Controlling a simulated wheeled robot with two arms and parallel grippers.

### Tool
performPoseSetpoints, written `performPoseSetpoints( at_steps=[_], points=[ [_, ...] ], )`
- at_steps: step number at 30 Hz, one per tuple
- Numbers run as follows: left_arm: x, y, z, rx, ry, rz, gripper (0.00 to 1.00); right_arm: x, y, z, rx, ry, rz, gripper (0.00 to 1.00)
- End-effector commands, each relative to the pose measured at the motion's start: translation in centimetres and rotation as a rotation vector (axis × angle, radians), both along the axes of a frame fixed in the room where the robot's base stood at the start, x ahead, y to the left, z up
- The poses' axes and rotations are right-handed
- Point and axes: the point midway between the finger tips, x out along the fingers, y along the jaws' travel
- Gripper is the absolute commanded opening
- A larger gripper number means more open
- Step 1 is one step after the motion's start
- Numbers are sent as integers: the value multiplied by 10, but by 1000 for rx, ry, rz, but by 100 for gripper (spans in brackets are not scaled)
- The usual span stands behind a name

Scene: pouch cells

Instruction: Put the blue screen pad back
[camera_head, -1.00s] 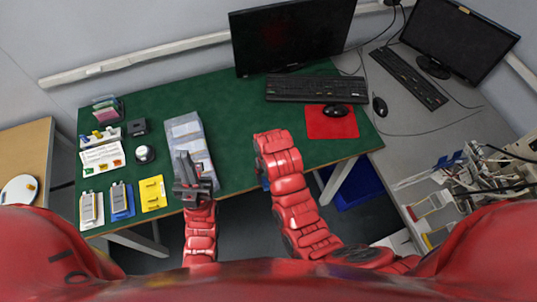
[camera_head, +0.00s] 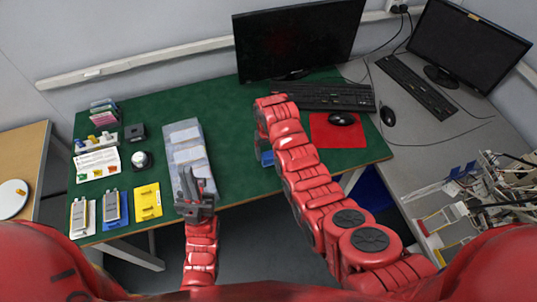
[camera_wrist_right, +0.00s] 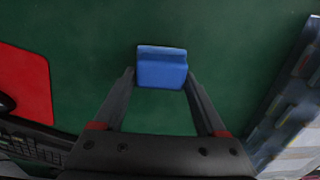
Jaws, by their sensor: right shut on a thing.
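The blue screen pad (camera_wrist_right: 161,67) is a small blue block between the fingertips of my right gripper (camera_wrist_right: 160,80) in the right wrist view. The gripper is shut on it and holds it over the green table. My left gripper (camera_head: 187,182) is at the front end of the grey tray (camera_head: 203,152). Its two dark fingers look close together, and I cannot tell whether they are open.
A black monitor (camera_head: 296,42) and keyboard (camera_head: 318,97) stand at the back. A mouse (camera_head: 342,119) lies on a red mat (camera_head: 335,136) at right. Blue (camera_head: 115,226) and yellow (camera_head: 147,201) plates and small items fill the left. Green table between tray and right arm is clear.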

Motion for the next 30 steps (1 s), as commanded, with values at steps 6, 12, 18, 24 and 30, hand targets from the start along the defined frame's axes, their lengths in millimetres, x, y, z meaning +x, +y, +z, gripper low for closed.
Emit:
performPoseSetpoints(
  at_steps=[6,12,18,24,30],
  points=[
    [0,0,15,0,0,0,0,0,0,-17,-2,2,1,29],
    [0,0,16,0,0,0,0,0,0,-24,1,-2,0,29],
    [0,0,15,0,0,0,0,0,0,-25,1,-2,0,29],
    [0,0,14,0,0,0,0,0,0,-26,1,-2,0,97],
    [0,0,14,0,0,0,0,0,0,-26,1,-2,0,100]
  ],
)
